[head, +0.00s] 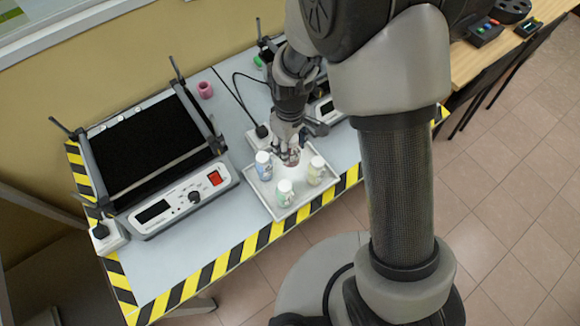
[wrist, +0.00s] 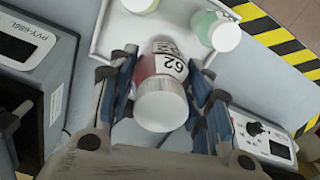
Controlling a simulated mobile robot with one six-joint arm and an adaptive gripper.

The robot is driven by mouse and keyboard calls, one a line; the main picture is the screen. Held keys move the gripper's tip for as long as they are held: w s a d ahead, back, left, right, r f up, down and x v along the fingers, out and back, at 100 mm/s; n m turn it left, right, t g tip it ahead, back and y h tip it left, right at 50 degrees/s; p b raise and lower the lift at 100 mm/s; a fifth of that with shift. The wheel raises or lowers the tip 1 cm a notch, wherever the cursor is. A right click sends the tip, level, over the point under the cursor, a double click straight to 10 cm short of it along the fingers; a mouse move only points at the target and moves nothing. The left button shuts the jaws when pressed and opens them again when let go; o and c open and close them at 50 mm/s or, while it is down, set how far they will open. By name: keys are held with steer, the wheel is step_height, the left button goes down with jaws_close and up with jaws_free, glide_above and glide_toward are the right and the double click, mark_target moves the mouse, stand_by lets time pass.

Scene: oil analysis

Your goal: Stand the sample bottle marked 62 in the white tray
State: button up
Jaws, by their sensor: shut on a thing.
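The sample bottle marked 62 (wrist: 162,85) has a white cap, a red band and a white label with black print. My gripper (wrist: 160,98) is shut on it, with a blue-padded finger on each side. In the head view my gripper (head: 289,150) points down at the back of the white tray (head: 262,191), and the red of the bottle (head: 292,158) shows at its fingertips. The tray also shows in the wrist view (wrist: 97,38). The bottle's base is hidden, so I cannot tell whether it touches the tray floor.
A black-topped instrument (head: 150,150) stands to the left. A pink cup-like object (head: 205,89) is behind. Striped tape marks the table edge.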

step_height(320, 180, down, 11)
steer(key=b, duration=0.3)
steer(key=shift+r, duration=0.2)
steer(key=shift+f, duration=0.2)
steer(key=o, duration=1.3)
steer(key=shift+r, duration=0.1)
